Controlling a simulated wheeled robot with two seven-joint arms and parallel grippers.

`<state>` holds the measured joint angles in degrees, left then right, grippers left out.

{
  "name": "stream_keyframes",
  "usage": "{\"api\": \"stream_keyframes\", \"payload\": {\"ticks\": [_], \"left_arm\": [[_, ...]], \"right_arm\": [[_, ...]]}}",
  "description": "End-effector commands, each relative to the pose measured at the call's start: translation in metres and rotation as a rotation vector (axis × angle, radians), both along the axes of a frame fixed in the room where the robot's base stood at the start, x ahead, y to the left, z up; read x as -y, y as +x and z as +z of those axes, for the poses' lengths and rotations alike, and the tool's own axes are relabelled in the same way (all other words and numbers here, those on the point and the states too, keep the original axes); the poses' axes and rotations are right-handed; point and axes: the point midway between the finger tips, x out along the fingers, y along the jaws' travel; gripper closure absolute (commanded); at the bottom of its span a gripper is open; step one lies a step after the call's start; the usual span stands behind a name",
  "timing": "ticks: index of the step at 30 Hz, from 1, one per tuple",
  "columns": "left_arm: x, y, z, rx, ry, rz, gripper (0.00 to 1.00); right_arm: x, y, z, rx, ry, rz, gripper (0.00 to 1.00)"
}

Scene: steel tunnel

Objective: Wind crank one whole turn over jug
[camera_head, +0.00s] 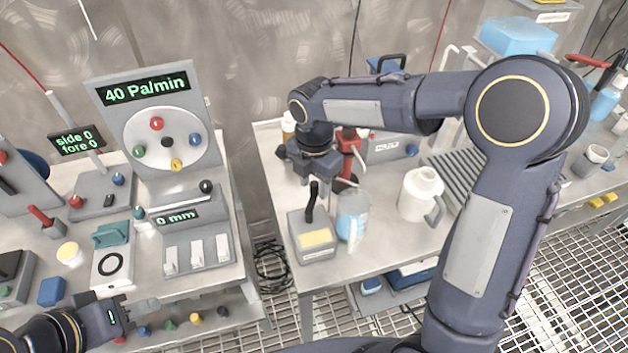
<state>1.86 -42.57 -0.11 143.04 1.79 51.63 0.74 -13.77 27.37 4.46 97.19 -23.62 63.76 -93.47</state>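A clear jug (352,222) with pale blue liquid stands near the front of the right-hand bench. A red stand (349,143) rises behind it, and a pale part reaches from it towards the jug. The crank is not clearly visible; my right gripper and wrist hide part of the stand. My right gripper (318,171) points down at the stand's left side, behind and above the jug; its fingertips are too small to read, and I cannot tell whether it touches anything. My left gripper (132,306) is low at the left bench's front edge, its finger opening unclear.
A grey box with a black lever (311,205) stands left of the jug, and a white jug (420,194) stands right of it. The left bench holds a gauge panel (165,140) and switches. A gap with coiled cable (272,268) separates the benches.

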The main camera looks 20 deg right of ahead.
Motion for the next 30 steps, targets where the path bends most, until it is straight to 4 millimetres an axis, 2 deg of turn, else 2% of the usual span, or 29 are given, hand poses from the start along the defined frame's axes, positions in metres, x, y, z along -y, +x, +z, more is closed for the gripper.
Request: {"api": "stream_keyframes", "payload": {"ticks": [4,5,12,14,22,30], "left_arm": [[0.0000,0.0000,0.0000,0.000,0.000,0.000,0.63],[0.0000,0.0000,0.0000,0.000,0.000,0.000,0.63],[0.0000,0.0001,0.0000,0.000,0.000,0.000,0.63],[0.0000,0.0001,0.0000,0.000,0.000,0.000,0.63],[0.0000,0.0001,0.0003,0.000,0.000,0.000,0.63],[0.0000,0.0000,0.0011,0.000,0.000,0.000,0.63]], "right_arm": [[0.0001,0.0000,0.0000,0.000,0.000,0.000,0.60],[0.0001,-0.0001,0.0001,0.000,0.000,0.000,0.63],[-0.0001,-0.0001,0.0003,0.000,0.000,0.000,0.94],[-0.0001,-0.0001,0.0003,0.000,0.000,0.000,1.00],[0.0010,-0.0006,0.0006,0.001,0.001,-0.027,1.00],[0.0063,-0.0045,0.0008,0.001,0.001,-0.172,1.00]]}}
